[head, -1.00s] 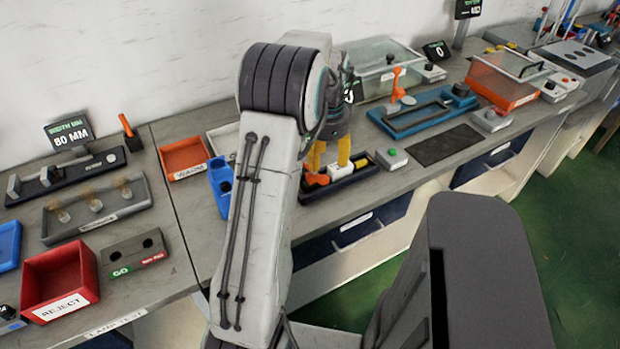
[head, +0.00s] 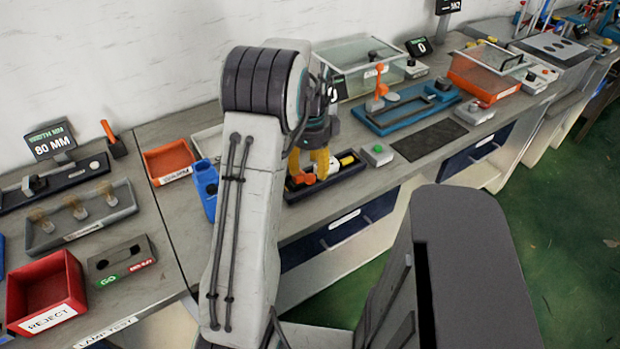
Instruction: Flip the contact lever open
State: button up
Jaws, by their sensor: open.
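A dark tray (head: 350,172) on the bench holds an orange lever-like part (head: 303,179) at its left end and white and yellow parts beside it. A second orange lever (head: 379,80) stands upright on a blue fixture (head: 372,118) behind and to the right. I cannot tell from the labels which one is the contact lever. My gripper (head: 308,174) has yellow fingers, open and pointing down over the left part of the dark tray. The fingertips are close to the orange part, roughly either side of it; contact cannot be told. My arm hides part of the bench to the left.
A blue bin (head: 205,188) and an orange tray (head: 169,161) stand left of my arm. A green-button box (head: 377,154) sits just right of the dark tray. A black mat (head: 430,140) is clear.

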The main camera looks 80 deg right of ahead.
aim_at(310, 174)
jog(key=shift+f, duration=2.3)
jog(key=shift+o, duration=0.2)
grip_shut()
